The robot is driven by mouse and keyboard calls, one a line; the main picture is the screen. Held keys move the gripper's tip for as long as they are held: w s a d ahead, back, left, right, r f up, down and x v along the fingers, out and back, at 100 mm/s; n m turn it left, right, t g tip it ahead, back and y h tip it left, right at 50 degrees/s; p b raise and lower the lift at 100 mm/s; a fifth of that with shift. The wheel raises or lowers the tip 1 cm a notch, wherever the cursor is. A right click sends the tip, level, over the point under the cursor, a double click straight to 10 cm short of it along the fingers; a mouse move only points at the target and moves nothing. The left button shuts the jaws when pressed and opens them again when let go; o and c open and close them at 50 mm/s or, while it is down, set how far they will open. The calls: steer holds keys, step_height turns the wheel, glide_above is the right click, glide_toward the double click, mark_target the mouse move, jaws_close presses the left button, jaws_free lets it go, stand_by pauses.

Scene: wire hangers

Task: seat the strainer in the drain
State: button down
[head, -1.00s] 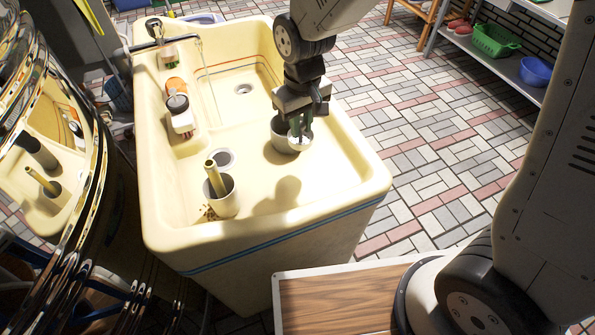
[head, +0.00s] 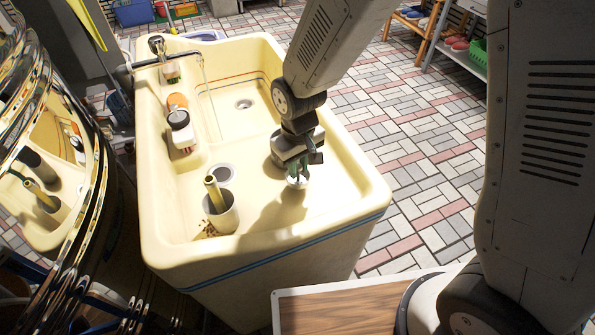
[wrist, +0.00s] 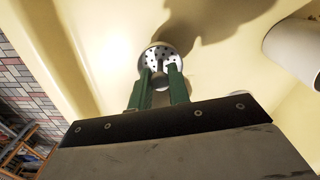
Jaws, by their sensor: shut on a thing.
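The strainer is a round, pale metal disc with dark holes. My gripper (wrist: 160,88) is shut on it, and it shows at the fingertips in the wrist view (wrist: 153,55). In the head view my gripper (head: 298,176) holds the strainer (head: 298,183) low over the front right part of the cream sink (head: 262,218). A round metal drain (head: 243,104) lies in the sink floor farther back. A grey round recess or disc (head: 222,172) lies left of my gripper; I cannot tell whether it is a second drain. The strainer is apart from both.
A pale cup (head: 226,218) with a yellow stick stands left of my gripper, brown specks beside it. A jar (head: 181,128) and an orange item (head: 176,101) sit on the left ledge. The faucet (head: 158,48) is behind. The sink floor between is mostly clear.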

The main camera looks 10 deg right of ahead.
mark_target(302, 180)
steer(key=shift+f, duration=1.15)
steer(key=shift+f, duration=0.15)
steer(key=c, duration=1.3)
jaws_free()
